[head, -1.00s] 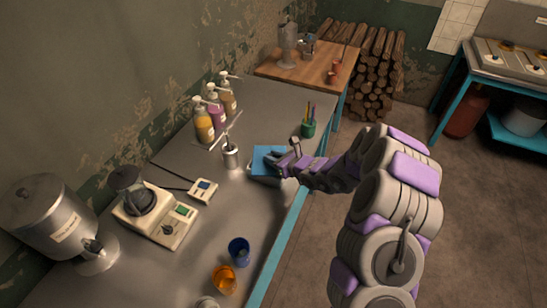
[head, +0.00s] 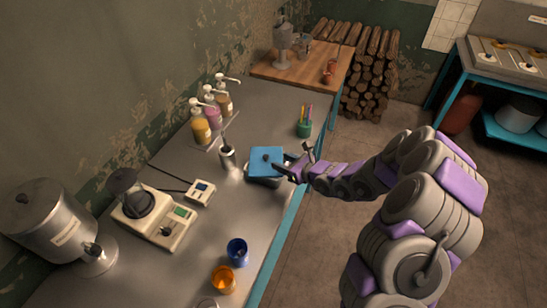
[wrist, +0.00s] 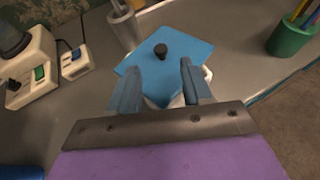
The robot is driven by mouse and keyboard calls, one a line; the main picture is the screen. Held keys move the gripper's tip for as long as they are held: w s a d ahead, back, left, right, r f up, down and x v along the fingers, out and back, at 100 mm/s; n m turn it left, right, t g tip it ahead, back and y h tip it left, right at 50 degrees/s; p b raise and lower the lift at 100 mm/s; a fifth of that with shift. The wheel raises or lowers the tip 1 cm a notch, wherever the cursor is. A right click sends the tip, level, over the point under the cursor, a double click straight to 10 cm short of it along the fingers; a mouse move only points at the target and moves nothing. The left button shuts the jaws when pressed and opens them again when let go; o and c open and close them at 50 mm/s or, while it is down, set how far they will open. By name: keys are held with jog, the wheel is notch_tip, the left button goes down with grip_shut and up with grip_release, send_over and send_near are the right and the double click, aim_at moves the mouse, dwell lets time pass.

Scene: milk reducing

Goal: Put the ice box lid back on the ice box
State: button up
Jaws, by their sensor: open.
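The blue ice box lid (head: 266,161) with its dark knob lies on top of the ice box (head: 265,182) on the steel counter. In the wrist view the lid (wrist: 180,52) sits askew to my fingers, and a white edge of the box (wrist: 207,75) shows past its right side. My gripper (head: 299,164) is at the right side of the box, just off the lid. In the wrist view my gripper (wrist: 160,80) is open with nothing between its fingers, and the knob stands beyond the fingertips. Whether the lid is fully seated is hard to tell.
A metal cup with utensils (head: 227,158) stands close left of the box. A green pen cup (head: 304,129) is behind to the right.

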jog(key=v, duration=0.4)
jog(key=shift+s+d+r, duration=0.2)
jog(key=shift+s+d, duration=0.05)
jog(key=shift+d, duration=0.05)
